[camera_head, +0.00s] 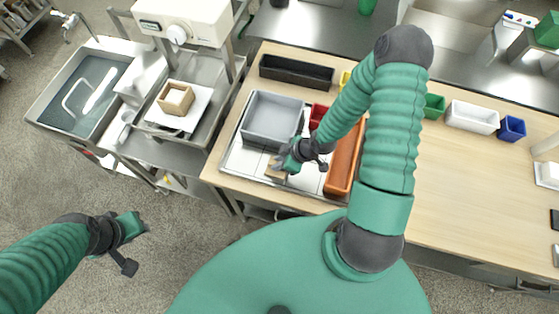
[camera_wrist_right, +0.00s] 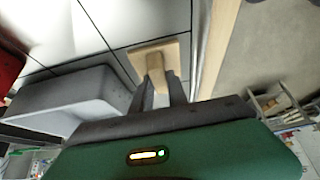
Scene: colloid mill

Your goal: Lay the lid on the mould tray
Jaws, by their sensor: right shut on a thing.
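The lid (camera_head: 274,172) is a small pale wooden plate at the front of a white tiled panel. My right gripper (camera_head: 287,165) is over it. In the right wrist view my right gripper (camera_wrist_right: 160,92) is shut on the upright wooden grip of the lid (camera_wrist_right: 142,52). I cannot tell whether the plate touches the tiles. A square wooden box with an open top (camera_head: 176,98), which looks like the mould tray, sits on a white plate at the left, apart from the lid. My left gripper (camera_head: 130,228) is empty over the floor; its fingers are unclear.
A grey open bin (camera_head: 272,118) stands behind the lid on the tiled panel, and an orange trough (camera_head: 343,160) is to its right. A machine (camera_head: 185,20) overhangs the wooden box. A sink (camera_head: 85,85) is at far left.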

